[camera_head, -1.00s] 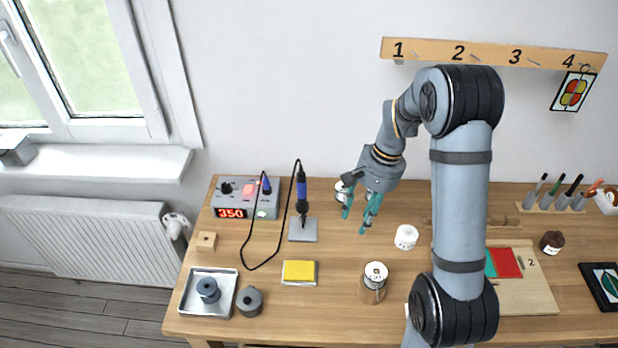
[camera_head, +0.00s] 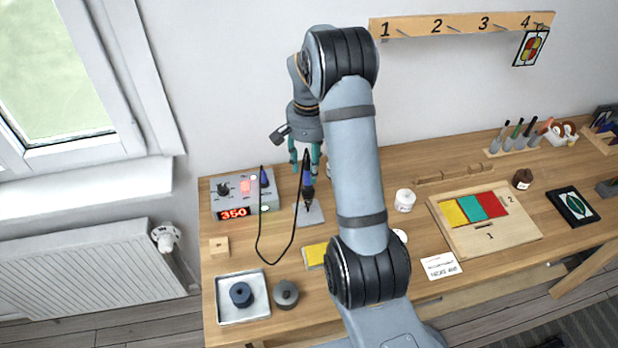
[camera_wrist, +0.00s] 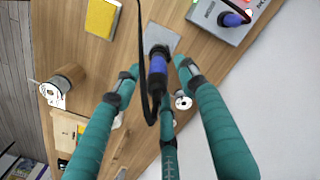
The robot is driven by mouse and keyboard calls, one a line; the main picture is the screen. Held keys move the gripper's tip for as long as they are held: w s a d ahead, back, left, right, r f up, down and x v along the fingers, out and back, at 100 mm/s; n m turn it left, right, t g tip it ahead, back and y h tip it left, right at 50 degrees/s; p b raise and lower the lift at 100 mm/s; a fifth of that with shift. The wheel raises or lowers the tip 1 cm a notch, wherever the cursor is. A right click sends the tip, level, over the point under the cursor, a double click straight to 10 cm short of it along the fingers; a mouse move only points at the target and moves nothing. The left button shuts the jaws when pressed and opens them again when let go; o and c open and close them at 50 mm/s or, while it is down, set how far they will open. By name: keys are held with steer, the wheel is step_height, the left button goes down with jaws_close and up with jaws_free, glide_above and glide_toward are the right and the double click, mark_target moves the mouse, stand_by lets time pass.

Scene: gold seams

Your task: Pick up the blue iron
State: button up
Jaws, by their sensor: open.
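The blue iron (camera_head: 308,185) is a soldering iron with a blue grip and black lower part. It stands upright on a grey plate (camera_head: 300,216) at the back of the bench, right of the grey soldering station. A black cable runs from it. My gripper (camera_head: 306,168) is above and around its top in the head view, teal fingers pointing down. In the wrist view the iron (camera_wrist: 157,80) shows between the spread teal fingers (camera_wrist: 157,85), which are apart from each other. I cannot tell whether any finger touches it.
The soldering station (camera_head: 232,200) reads 350 and stands close on the left. The black cable (camera_head: 262,240) loops over the bench. A yellow sponge (camera_head: 315,254), a metal tray (camera_head: 221,310) and a white jar (camera_head: 404,200) stand nearby. A wooden panel (camera_head: 525,232) lies to the right.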

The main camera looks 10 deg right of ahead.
mark_target(308, 179)
steer(key=shift+s+a+f, duration=0.1)
steer(key=shift+s+f, duration=0.05)
steer(key=shift+f, duration=0.1)
step_height(308, 179, down, 5)
steer(key=shift+r+p, duration=0.15)
steer(key=shift+p, duration=0.95)
steer(key=c, duration=0.3)
jaws_close()
